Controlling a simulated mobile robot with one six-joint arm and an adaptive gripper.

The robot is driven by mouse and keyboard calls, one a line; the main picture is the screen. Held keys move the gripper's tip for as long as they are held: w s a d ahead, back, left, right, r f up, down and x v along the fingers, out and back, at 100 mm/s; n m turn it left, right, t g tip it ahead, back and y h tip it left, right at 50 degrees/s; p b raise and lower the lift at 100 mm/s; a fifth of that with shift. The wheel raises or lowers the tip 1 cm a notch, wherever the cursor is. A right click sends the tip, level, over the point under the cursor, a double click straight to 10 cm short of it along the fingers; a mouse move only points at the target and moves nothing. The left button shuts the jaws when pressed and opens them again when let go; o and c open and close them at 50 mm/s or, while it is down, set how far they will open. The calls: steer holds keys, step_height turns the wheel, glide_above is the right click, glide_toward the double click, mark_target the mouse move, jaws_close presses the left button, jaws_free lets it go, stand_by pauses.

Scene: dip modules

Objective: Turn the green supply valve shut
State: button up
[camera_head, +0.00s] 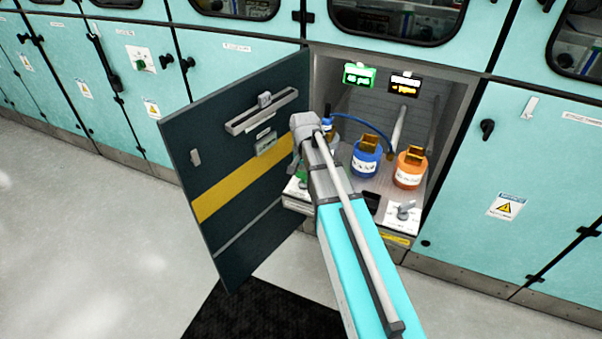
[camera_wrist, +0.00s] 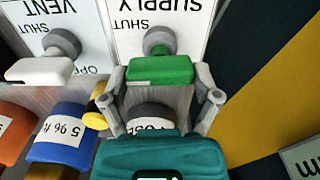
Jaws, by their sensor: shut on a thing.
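The green supply valve (camera_wrist: 162,69) has a bar handle lying crosswise in the wrist view, on a grey hub, below a white plate (camera_wrist: 190,17) marked SUPPLY and SHUT, seen upside down. My gripper (camera_wrist: 161,76) has one finger at each end of the handle and is shut on it. In the head view a bit of the green valve (camera_head: 302,172) shows beside my arm, and my arm hides most of that spot and the fingers.
A white vent valve (camera_wrist: 35,70) is beside the supply valve. A blue bottle (camera_head: 366,160) and an orange bottle (camera_head: 410,168) stand in the open bay. The dark cabinet door (camera_head: 215,170) hangs open close to my arm. A green display (camera_head: 359,76) is above.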

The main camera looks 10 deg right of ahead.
steer(key=shift+s+a+m, duration=0.15)
steer(key=shift+m, duration=0.25)
steer(key=o, duration=1)
steer(key=shift+c, duration=0.2)
steer(key=shift+r, duration=0.1)
steer(key=shift+r+n+p, duration=0.5)
steer(key=shift+r+p, duration=0.4)
steer(key=shift+p, duration=0.1)
steer(key=shift+r+p, duration=0.3)
steer(key=s+f+n+b, duration=0.3)
steer(key=s+n, duration=0.3)
steer(key=s, duration=1)
step_height(320, 180, up, 16)
steer(key=p, duration=1.6)
steer(key=shift+a, duration=0.3)
